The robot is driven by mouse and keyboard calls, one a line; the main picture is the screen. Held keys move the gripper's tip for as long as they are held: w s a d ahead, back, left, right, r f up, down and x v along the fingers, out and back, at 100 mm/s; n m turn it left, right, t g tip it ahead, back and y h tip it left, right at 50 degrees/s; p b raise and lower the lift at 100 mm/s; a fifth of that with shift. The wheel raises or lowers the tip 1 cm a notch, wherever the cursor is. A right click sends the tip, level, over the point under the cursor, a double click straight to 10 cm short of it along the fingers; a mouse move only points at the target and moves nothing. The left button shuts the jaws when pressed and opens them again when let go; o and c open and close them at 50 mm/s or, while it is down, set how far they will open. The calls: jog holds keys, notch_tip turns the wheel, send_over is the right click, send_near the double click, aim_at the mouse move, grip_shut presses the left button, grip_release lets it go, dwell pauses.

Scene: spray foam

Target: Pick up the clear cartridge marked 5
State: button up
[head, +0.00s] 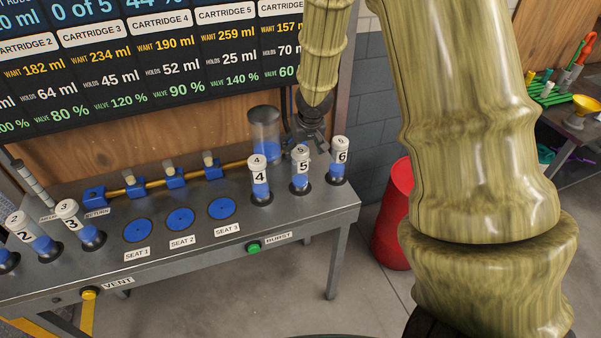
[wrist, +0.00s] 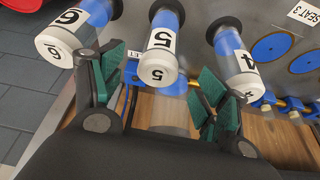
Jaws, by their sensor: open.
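The clear cartridge marked 5 (head: 301,170) stands upright in a dark base on the metal bench, between cartridges 4 and 6. It has a white cap and blue liquid in its lower part. In the wrist view cartridge 5 (wrist: 160,48) shows between and beyond the open green-padded fingers of my gripper (wrist: 160,88). In the head view my gripper (head: 312,135) is just behind cartridge 5, partly hidden by it. The gripper is empty, and I cannot tell whether it touches the cartridge.
Cartridge 4 (head: 259,180) and cartridge 6 (head: 338,160) stand close on either side. A larger clear cylinder (head: 265,135) is behind cartridge 4. Blue seats (head: 180,219) lie left on the bench. A red drum (head: 393,215) stands right of the bench.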

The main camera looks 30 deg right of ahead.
aim_at(302, 153)
jog(key=shift+x, duration=1.6)
jog(key=shift+f, duration=0.2)
jog(key=shift+p+x, duration=0.35)
jog(key=shift+x, duration=2.05)
jog(key=shift+c, duration=0.3)
jog(key=shift+r, duration=0.1)
grip_shut()
